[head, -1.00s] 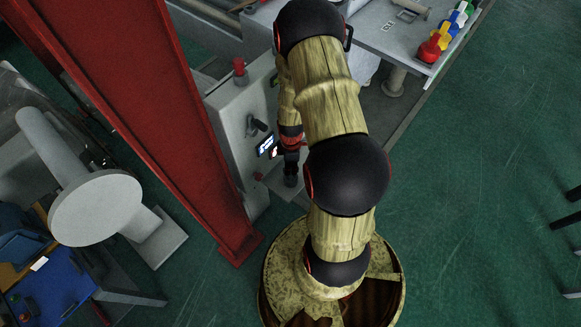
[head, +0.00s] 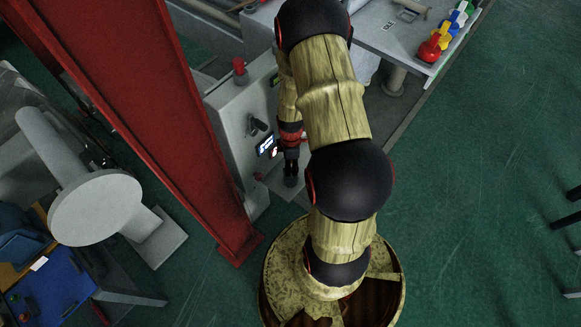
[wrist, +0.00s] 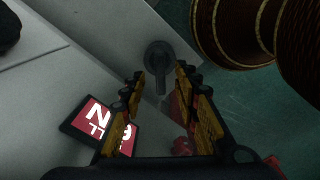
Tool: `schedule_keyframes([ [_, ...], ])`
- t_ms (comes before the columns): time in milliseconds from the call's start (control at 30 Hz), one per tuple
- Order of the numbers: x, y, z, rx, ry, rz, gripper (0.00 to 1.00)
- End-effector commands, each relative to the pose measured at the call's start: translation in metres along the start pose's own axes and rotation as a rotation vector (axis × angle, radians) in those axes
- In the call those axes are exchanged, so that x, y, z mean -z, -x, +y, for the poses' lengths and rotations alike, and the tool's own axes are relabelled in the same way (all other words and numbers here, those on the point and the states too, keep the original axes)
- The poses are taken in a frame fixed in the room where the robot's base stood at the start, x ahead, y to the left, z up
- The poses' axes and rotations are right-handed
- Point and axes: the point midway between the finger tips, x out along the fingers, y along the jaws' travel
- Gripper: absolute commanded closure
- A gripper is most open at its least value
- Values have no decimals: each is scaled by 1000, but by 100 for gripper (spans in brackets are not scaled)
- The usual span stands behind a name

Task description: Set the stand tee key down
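My gripper (wrist: 161,78) is open in the wrist view, its two fingers standing apart. A dark grey piece with a round head and a short bar (wrist: 159,54) is at the fingertips. The bar reaches down between the fingers, with a visible gap on both sides. It may be the stand tee key, but I cannot tell for sure, nor what it rests on. In the head view my gripper (head: 291,160) points down beside the grey cabinet, partly hidden by my arm.
The grey cabinet (head: 228,112) carries a dark lever (head: 258,126), a red knob (head: 239,68) and a small lit display (head: 267,146). A red post (head: 190,130) stands close on the left. Coloured pieces (head: 430,48) sit on a bench at upper right.

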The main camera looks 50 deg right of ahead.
Motion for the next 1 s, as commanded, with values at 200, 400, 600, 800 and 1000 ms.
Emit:
schedule_keyframes([
  [200,0,46,1,-4,0,0,69],
  [400,0,80,1,-3,0,0,69],
  [600,0,97,0,1,0,0,69],
  [800,0,99,0,1,0,0,69],
  [1000,0,99,0,1,0,0,69],
])
